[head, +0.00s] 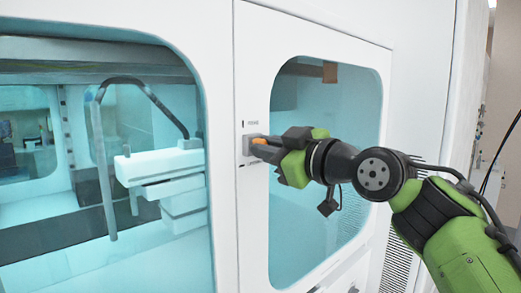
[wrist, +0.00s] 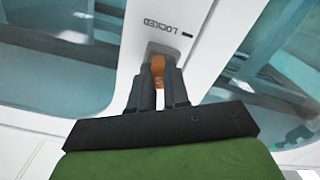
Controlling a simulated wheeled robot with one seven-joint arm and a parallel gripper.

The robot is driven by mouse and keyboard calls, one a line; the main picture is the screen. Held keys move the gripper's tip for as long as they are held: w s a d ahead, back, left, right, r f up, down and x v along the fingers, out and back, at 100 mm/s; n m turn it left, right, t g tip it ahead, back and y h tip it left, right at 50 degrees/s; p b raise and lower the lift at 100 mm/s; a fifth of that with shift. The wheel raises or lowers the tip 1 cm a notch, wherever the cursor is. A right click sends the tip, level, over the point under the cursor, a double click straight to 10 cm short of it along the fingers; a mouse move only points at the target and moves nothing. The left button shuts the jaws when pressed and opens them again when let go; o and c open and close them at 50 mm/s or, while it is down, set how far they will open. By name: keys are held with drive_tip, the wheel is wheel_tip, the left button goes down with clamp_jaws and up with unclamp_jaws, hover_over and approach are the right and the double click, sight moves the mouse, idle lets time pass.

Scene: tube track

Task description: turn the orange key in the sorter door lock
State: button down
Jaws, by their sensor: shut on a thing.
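The orange key (head: 259,141) sits in the grey lock (head: 247,146) on the white sorter door (head: 310,32). In the wrist view the orange key (wrist: 158,70) stands between the two dark fingers of my gripper (wrist: 158,88), in front of the lock plate (wrist: 153,48). My gripper (head: 268,147) is shut on the key. The fingers hide part of the key and lock. The word "LOCKED" (wrist: 159,24) is printed beside the lock in the wrist view, with a short dark mark next to it.
The door has a tinted window (head: 325,190) right of the lock. A larger window (head: 60,215) at left shows white equipment (head: 160,165) and a dark hose inside. A vent grille (head: 392,268) is at lower right. Free space lies in front of the door.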

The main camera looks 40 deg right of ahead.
drive_tip(key=shift+n, duration=0.4)
drive_tip(key=n, duration=0.3)
drive_tip(key=shift+b, duration=0.3)
drive_tip(key=shift+n+b, duration=0.5)
drive_tip(key=shift+n, duration=3)
drive_tip(key=c, duration=1.5)
unclamp_jaws()
drive_tip(key=shift+n, duration=0.5)
drive_tip(key=o, duration=0.5)
drive_tip(key=shift+c, duration=0.2)
